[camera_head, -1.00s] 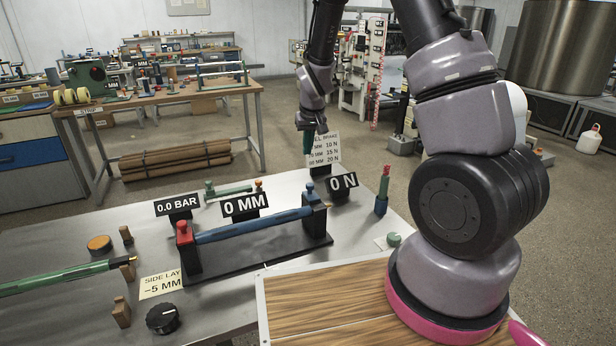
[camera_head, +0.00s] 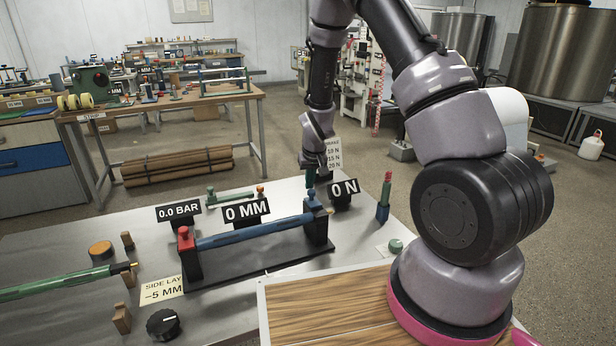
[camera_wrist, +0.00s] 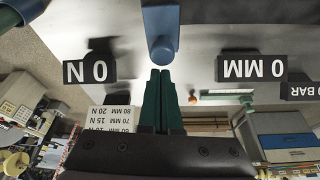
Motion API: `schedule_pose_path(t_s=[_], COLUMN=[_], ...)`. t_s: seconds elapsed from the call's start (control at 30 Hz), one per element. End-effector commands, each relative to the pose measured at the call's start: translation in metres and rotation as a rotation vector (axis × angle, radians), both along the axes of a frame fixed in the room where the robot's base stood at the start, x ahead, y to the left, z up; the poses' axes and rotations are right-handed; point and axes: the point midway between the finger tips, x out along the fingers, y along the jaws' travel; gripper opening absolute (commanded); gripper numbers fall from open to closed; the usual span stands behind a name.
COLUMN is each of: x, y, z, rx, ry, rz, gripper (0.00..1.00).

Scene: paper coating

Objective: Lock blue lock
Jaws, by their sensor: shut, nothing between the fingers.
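The blue lock (camera_head: 314,201) is a blue block with a rounded knob. It sits on the black post at the right end of the stand that bears a blue shaft (camera_head: 255,230). In the wrist view the blue lock (camera_wrist: 161,20) is at top centre, its round knob (camera_wrist: 162,50) facing my fingers. My gripper (camera_head: 310,185) is just above the lock in the head view. In the wrist view my gripper (camera_wrist: 160,73) has its dark green fingers together and empty, tips very close to the knob. I cannot tell whether they touch it.
A red lock (camera_head: 185,238) tops the stand's left post. The "0 N" sign (camera_head: 343,190) and "0 MM" sign (camera_head: 246,211) stand close to the blue lock. A red-and-green topped blue post (camera_head: 384,198) stands to the right. The table front right holds a wooden board (camera_head: 320,305).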

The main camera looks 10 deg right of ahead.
Motion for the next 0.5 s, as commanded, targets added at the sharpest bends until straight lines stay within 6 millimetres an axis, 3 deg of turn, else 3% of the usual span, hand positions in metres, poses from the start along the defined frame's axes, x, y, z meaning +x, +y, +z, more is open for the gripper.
schedule_pose_path(t_s=[0.37, 0.5], x=[-0.003, -0.019], y=[0.000, -0.003], z=[0.000, 0.000], rx=[0.000, 0.000], ry=[0.000, 0.002], rz=[0.000, 0.000], gripper=[0.00, 0.00])
